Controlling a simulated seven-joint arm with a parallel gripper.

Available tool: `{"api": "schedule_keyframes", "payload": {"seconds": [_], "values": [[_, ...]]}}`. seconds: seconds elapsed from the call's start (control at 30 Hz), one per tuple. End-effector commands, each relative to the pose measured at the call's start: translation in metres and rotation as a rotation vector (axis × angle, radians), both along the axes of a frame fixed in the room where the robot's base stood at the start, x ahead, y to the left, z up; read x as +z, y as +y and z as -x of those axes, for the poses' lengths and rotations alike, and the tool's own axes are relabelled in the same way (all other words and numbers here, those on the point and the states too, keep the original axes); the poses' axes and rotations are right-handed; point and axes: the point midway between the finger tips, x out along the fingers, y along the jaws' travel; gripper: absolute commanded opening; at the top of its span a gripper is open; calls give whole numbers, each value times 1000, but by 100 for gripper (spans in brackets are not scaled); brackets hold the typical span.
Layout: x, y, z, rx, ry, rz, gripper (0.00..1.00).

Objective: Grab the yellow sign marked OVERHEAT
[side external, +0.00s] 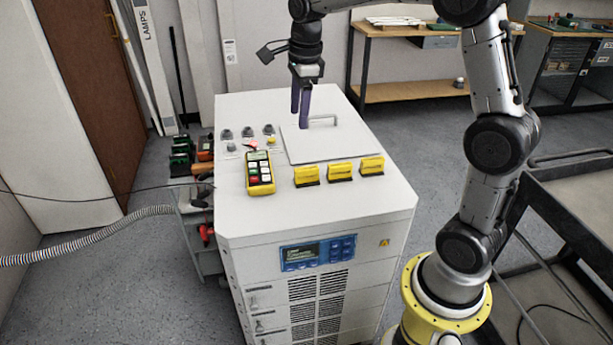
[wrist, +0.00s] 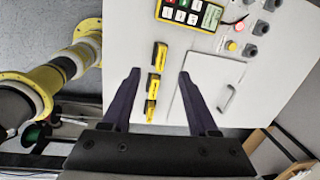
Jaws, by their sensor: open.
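Three yellow signs stand in a row along the front part of the white cabinet top: a left one (side external: 306,176), a middle one (side external: 339,172) and a right one (side external: 372,166). Their lettering is too small to read, so I cannot tell which says OVERHEAT. In the wrist view they form a column: top (wrist: 160,55), middle (wrist: 154,85) and bottom (wrist: 150,111). My gripper (side external: 301,106) is open and empty, above the cabinet top and behind the signs. In the wrist view its fingers (wrist: 158,74) appear on either side of the column, touching none.
A yellow handheld controller (side external: 260,172) with several buttons lies left of the signs. Behind them is a hatch panel (side external: 305,145) with a raised handle (side external: 323,118). Several dark knobs (side external: 247,132) and a red lamp (side external: 254,145) stand at the back left. The cabinet's front strip is clear.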

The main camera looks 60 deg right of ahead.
Motion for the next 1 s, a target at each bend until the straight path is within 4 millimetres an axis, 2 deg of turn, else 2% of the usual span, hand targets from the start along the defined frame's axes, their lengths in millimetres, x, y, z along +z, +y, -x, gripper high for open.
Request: {"api": "schedule_keyframes", "payload": {"seconds": [0.03, 0.1, 0.2, 0.3, 0.43, 0.7, 1.0], "values": [[-17, -11, -8, -22, 33, -9, 60], [-35, -22, -14, -41, 66, -19, 60], [-56, -32, -14, -60, 107, -32, 60], [-69, -37, -12, -72, 130, -39, 60], [-84, -39, -11, -75, 132, -40, 60], [-133, -38, -10, -73, 132, -40, 60], [-157, -39, -10, -73, 130, -39, 60]]}}
